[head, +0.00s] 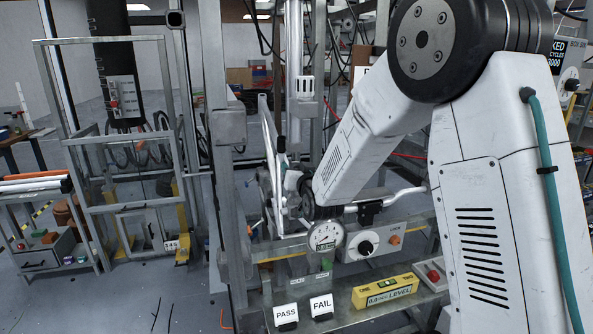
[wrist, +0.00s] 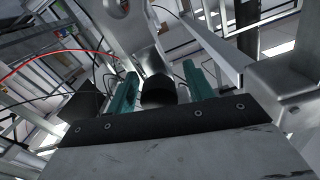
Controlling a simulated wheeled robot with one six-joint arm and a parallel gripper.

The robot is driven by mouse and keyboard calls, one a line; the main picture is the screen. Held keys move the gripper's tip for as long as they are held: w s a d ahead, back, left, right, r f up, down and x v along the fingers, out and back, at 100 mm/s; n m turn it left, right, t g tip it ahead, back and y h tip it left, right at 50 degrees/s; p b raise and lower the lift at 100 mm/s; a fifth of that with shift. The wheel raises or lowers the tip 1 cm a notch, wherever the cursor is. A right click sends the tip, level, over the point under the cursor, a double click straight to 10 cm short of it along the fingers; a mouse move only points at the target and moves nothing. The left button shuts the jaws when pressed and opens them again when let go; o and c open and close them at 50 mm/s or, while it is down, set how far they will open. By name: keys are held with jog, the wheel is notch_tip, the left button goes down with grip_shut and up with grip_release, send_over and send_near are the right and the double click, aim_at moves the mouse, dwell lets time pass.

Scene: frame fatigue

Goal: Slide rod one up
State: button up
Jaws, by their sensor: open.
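My gripper (wrist: 162,86) shows in the wrist view as two teal fingers, open, with a gap between them. A dark rounded piece (wrist: 158,90) sits in that gap; I cannot tell whether either finger touches it. Behind it a pale metal part rises. In the head view my white arm reaches down and left to the test rig, and its end is mostly hidden among dark parts beside the silver frame (head: 270,150). An upright metal column (head: 294,60) stands above there. No label marks rod one, so I cannot tell which bar it is.
Below the arm are a round dial gauge (head: 323,236), a knob box (head: 368,243), PASS (head: 286,315) and FAIL (head: 321,305) signs, and a yellow level (head: 385,291). A thick grey post (head: 230,180) stands left. Red and black cables cross the wrist view.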

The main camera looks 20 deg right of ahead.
jog(key=s, duration=0.7)
jog(key=shift+s, duration=0.4)
